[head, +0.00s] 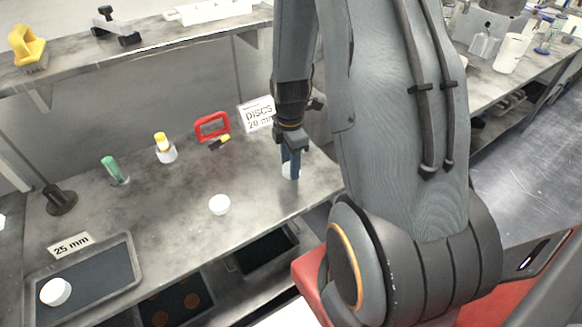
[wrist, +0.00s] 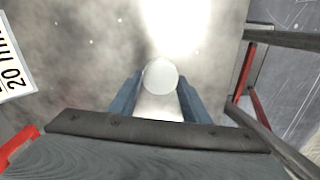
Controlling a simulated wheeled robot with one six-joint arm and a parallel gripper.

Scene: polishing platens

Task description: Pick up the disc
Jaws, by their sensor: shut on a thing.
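A white round disc (wrist: 160,76) sits between the two blue fingers of my gripper (wrist: 155,95) in the wrist view, and the fingers are shut on it. In the head view my gripper (head: 291,165) points down at the right part of the bench, and the disc (head: 287,171) shows partly behind the fingers. I cannot tell whether it touches the bench. A second white disc (head: 219,204) lies on the bench to the left. A third white disc (head: 55,291) lies in the dark tray (head: 128,262) by the "25 mm" label.
A "DISCS 20 mm" sign (head: 258,114) stands just behind my gripper. A red-framed item (head: 212,126), a yellow-capped bottle (head: 164,148) and a green item (head: 113,169) stand along the back. A shelf (head: 70,57) runs above. Bench space left of my gripper is fairly clear.

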